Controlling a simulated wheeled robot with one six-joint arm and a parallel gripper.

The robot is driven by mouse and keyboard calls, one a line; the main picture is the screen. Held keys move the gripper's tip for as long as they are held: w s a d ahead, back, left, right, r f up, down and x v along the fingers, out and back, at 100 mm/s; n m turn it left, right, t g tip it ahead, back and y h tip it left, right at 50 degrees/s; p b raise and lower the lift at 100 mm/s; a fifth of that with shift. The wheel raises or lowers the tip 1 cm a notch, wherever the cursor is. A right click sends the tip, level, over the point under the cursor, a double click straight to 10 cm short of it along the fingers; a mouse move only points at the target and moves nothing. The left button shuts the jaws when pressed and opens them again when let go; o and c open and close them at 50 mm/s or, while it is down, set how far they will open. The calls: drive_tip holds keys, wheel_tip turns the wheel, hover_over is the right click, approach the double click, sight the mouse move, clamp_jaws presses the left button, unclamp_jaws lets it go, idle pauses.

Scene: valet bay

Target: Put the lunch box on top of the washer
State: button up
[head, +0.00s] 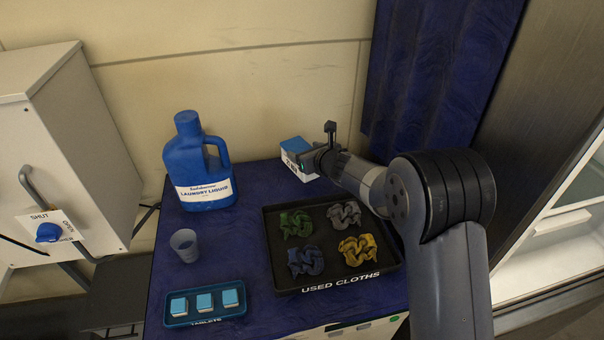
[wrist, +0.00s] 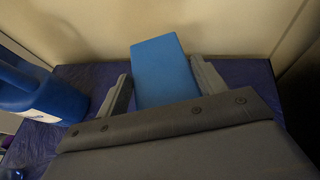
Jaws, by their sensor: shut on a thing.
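The lunch box (head: 296,152) is a small white box with a blue lid and a partly hidden label. It is at the back right of the dark blue washer top (head: 244,240), near the wall. My gripper (head: 312,160) reaches it from the right and is shut on it. In the wrist view, the lunch box's blue lid (wrist: 163,68) lies between the two fingers of my gripper (wrist: 163,88). I cannot tell whether its underside touches the washer top, since that part is hidden.
A blue laundry liquid jug (head: 200,170), a grey cup (head: 185,245), a blue tablet tray (head: 205,304) and a black used cloths tray (head: 330,284) stand on the washer top. A white cabinet with a valve (head: 48,232) is at left. A blue curtain (head: 430,80) hangs behind.

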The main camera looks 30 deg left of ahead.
drive_tip(key=shift+f+b, duration=0.3)
drive_tip(key=shift+f, duration=1.8)
drive_tip(key=shift+f, duration=0.15)
drive_tip(key=o, duration=1.6)
drive_tip(key=shift+s+d+r, duration=0.2)
drive_tip(key=shift+d+r, duration=0.05)
drive_tip(key=shift+d, duration=0.15)
drive_tip(key=b+v, duration=0.2)
drive_tip(key=v, duration=0.9)
drive_tip(key=shift+b, duration=0.3)
drive_tip(key=shift+s, duration=0.1)
